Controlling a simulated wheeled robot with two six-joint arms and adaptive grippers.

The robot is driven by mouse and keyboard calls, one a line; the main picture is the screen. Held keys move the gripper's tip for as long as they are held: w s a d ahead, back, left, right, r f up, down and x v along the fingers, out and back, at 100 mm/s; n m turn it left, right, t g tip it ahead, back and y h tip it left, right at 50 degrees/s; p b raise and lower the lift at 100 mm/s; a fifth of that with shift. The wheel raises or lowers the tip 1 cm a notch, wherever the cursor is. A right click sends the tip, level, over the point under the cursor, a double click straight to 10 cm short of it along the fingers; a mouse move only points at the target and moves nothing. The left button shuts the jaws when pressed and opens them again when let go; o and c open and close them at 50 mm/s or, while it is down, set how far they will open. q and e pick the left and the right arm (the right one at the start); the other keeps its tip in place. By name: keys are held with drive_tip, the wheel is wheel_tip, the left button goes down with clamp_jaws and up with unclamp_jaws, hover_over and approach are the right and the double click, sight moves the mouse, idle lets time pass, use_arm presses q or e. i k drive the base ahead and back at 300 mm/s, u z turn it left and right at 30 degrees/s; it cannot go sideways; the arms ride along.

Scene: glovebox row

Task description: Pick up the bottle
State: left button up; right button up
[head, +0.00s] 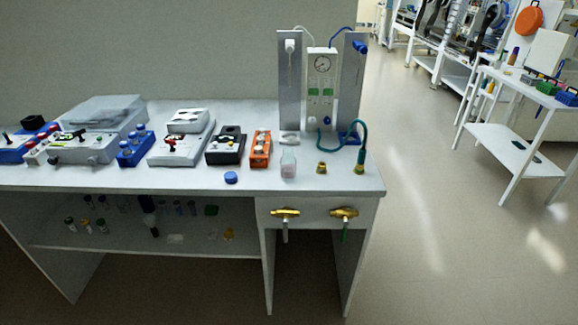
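A small clear, pinkish container (289,165), which looks like a bottle, stands upright near the front edge of the white bench (200,183), right of centre in the head view. A round blue cap (231,177) lies on the bench to its left. A small brass-coloured piece (321,168) stands to its right. Several small vials (86,225) stand on the shelf under the bench; I cannot tell whether any is the bottle meant. Neither of my grippers is in view, and nothing touches the pinkish container.
An orange device (260,148) and a black device (226,146) stand left of the container. A gauge panel (322,85) between grey plates rises behind it. A green hose (360,140) curves at the right. Brass valves (285,212) jut from the bench front.

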sight(288, 161)
drive_tip(key=z, duration=0.5)
drive_tip(key=k, duration=0.6)
drive_tip(key=z, duration=1.3)
drive_tip(key=i, duration=1.6)
drive_tip(key=u, duration=1.15)
drive_tip(key=i, duration=0.55)
drive_tip(key=u, duration=0.6)
